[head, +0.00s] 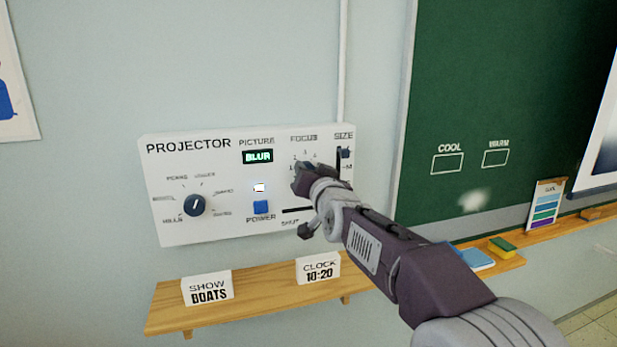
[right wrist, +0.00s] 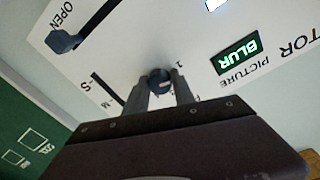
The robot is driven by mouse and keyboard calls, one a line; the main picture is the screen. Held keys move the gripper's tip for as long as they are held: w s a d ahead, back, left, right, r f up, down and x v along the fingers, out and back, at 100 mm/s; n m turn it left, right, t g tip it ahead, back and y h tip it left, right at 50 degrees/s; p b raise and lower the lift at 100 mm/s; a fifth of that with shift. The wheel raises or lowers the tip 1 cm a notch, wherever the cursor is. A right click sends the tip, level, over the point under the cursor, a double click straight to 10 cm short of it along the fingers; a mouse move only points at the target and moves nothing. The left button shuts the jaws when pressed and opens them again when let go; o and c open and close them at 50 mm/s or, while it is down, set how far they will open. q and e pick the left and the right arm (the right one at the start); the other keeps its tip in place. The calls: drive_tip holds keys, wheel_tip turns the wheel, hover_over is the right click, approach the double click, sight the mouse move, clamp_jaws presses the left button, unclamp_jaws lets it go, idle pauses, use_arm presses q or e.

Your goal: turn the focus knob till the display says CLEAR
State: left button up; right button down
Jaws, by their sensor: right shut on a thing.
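The white projector panel (head: 225,235) is on the wall. Its picture display (head: 258,156) reads BLUR in green; the display also shows in the right wrist view (right wrist: 238,56). My right gripper (head: 301,178) is at the panel under the FOCUS label and covers the focus knob in the head view. In the right wrist view, the dark round focus knob (right wrist: 159,79) sits between the two fingers, and the gripper is shut on it. Part of the scale around the knob is hidden. My left gripper is not in view.
The panel also has a dark picture-selector knob (head: 195,204), a blue power button (head: 261,207) and a size slider (head: 345,153). A slider with a blue handle (right wrist: 62,42) is near OPEN. A wooden shelf (head: 245,294) with SHOW and CLOCK cards is below. A green chalkboard (head: 480,90) is right.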

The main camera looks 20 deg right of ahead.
drive_tip(key=shift+m+b, duration=1)
drive_tip(key=shift+m, duration=1.9)
drive_tip(key=c, duration=1.1)
unclamp_jaws()
drive_tip(key=shift+o, duration=0.2)
drive_tip(key=s, duration=0.9)
drive_tip(key=shift+r, duration=0.15)
